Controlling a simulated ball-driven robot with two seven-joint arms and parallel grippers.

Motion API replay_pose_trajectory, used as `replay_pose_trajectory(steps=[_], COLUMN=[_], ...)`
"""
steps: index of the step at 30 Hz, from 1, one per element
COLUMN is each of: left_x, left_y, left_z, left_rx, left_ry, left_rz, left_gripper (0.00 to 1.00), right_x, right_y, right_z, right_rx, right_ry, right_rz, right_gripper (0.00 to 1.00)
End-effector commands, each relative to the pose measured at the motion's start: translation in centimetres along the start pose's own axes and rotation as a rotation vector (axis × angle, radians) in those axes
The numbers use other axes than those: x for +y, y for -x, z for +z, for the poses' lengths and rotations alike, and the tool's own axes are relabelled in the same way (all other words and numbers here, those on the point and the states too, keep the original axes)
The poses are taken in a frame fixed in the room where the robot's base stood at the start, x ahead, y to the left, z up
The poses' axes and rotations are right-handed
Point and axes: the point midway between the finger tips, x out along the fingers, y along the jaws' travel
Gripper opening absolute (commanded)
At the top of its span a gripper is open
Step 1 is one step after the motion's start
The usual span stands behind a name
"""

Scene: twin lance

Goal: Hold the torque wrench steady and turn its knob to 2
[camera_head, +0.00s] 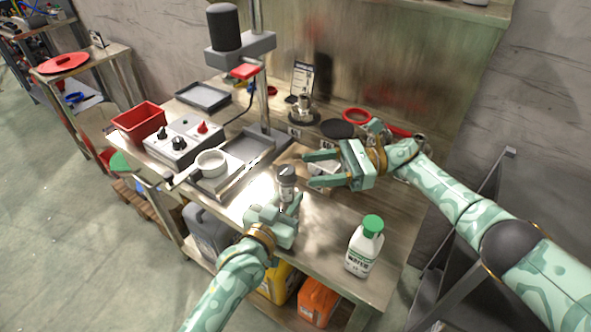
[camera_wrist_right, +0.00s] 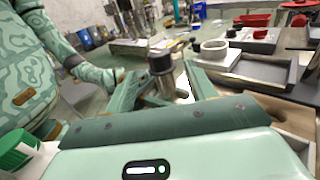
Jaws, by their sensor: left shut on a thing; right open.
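The torque wrench (camera_head: 287,183) is a grey upright cylinder with a dark knob (camera_head: 286,171) on top. My left gripper (camera_head: 288,203) is shut on its lower part, near the front of the bench. In the right wrist view the wrench (camera_wrist_right: 164,80) shows between and beyond my right fingers, its dark top (camera_wrist_right: 160,62) uppermost. My right gripper (camera_head: 308,166) is open and empty, to the right of the knob, fingers pointing left towards it. It appears apart from the knob. The knob's number marks are too small to read.
A white bottle with a green cap (camera_head: 364,246) stands at the front right of the bench (camera_head: 330,225). A press stand (camera_head: 262,105) rises behind.

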Motion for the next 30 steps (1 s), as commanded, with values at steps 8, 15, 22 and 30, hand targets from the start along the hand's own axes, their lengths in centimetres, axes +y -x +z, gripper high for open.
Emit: replay_pose_trajectory(steps=[8, 15, 22, 30], left_x=[0.0, -0.1, -0.1, 0.0], left_y=[0.0, 0.0, 0.0, 0.0], left_z=[0.0, 0.0, 0.0, 0.0], left_rx=[0.0, 0.0, 0.0, 0.0], left_ry=[0.0, -0.001, -0.001, 0.0], left_rz=[0.0, -0.001, -0.001, 0.0], left_gripper=[0.0, 0.0, 0.31, 0.54], right_x=[-0.1, 0.0, 0.0, 0.0], right_y=[4.9, 5.6, 5.6, 5.5], right_z=[-0.1, 0.0, 0.0, 0.0], right_rx=[0.003, 0.001, 0.001, 0.001], right_ry=[-0.001, 0.0, 0.0, 0.0], right_rz=[0.0, 0.001, 0.001, 0.001], right_gripper=[0.55, 0.55, 0.55, 0.55])
